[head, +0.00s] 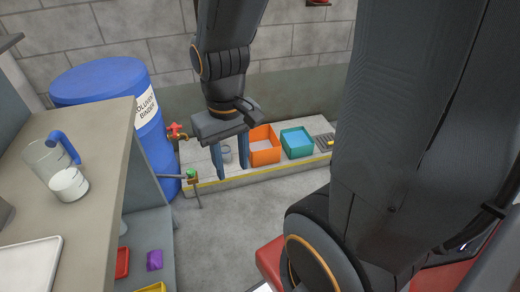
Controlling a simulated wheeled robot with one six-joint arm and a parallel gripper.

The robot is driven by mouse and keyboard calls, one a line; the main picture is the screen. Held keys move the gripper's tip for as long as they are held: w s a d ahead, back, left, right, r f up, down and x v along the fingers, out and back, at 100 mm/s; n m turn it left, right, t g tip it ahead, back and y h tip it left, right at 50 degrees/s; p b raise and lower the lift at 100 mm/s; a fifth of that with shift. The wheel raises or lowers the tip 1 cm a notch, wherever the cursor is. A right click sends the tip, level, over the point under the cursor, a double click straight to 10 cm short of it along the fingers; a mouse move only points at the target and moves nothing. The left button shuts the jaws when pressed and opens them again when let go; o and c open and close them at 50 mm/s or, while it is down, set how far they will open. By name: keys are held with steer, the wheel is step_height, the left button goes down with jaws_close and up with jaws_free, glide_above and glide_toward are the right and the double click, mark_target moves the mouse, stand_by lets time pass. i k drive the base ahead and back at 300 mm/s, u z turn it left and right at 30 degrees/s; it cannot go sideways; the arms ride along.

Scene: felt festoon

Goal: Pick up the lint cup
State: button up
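My gripper (232,172) hangs in front of the low concrete ledge, its two blue-grey fingers pointing down and apart, with nothing held between them. A small grey cup-like vessel (227,153) shows between the fingers, seemingly on the ledge behind them. It is partly hidden by the gripper, and I cannot tell for sure that it is the lint cup.
The ledge (270,174) has a yellow-striped edge and carries an orange bin (264,156), a teal bin (297,153) and a drain grate (325,141). A blue barrel (105,83) with a red-handled tap (177,132) stands left. The counter (100,150) fills the left.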

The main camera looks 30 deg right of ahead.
mark_target(226, 151)
steer(key=z, duration=0.25)
steer(key=k, duration=0.75)
steer(key=z, duration=0.65)
steer(key=k, duration=0.4)
steer(key=u, duration=0.7)
steer(key=i, duration=1.25)
steer(key=z, duration=0.5)
steer(key=i, duration=0.4)
steer(key=z, duration=0.35)
